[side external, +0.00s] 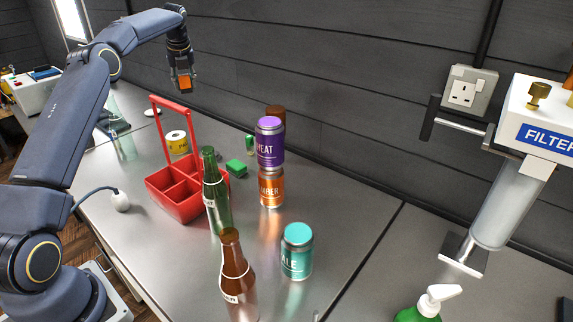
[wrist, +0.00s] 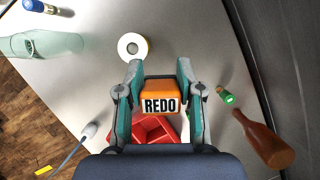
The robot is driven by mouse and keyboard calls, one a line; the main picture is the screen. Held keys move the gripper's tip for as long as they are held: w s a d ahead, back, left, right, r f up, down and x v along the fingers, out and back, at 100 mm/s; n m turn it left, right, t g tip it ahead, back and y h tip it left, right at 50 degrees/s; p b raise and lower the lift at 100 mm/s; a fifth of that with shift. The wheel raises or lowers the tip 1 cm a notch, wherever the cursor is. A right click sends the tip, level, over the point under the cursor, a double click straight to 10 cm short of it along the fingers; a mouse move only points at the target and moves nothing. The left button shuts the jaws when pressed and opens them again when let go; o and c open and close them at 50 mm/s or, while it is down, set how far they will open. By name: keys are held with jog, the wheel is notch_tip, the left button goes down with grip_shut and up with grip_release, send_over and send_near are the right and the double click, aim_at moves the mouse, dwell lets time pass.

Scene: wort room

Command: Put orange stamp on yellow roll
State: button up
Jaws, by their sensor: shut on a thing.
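My gripper (side external: 182,88) is shut on the orange stamp (side external: 183,82) and holds it high above the bench. In the wrist view the orange stamp (wrist: 160,98) sits between the two fingers, with a label reading REDO. The yellow roll (side external: 178,142) stands on the bench behind the red carrier's handle in the side external view, partly hidden by it. In the wrist view the yellow roll (wrist: 133,46) shows from above as a white ring with a dark hole and a yellow edge. It lies beyond the stamp, slightly left, apart from it.
A red carrier (side external: 187,205) with a tall handle stands near the roll. A green bottle (side external: 216,190), a brown bottle (side external: 236,275), stacked purple (side external: 270,148) and orange (side external: 272,190) cans, a teal can (side external: 297,255) and a green block (side external: 237,168) stand around. A clear bottle (wrist: 45,45) is left of the roll.

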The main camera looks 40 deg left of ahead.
jog(key=s+a+n, duration=0.1)
jog(key=s+a, duration=0.3)
jog(key=a, duration=0.2)
send_over(175, 134)
jog(key=shift+g, duration=0.3)
notch_tip(175, 134, down, 11)
jog(key=shift+r, duration=0.15)
jog(key=shift+a+f, duration=0.1)
jog(key=shift+f, duration=2.15)
jog(key=shift+f, duration=0.15)
jog(key=o, duration=1.2)
jog(key=v, duration=1.2)
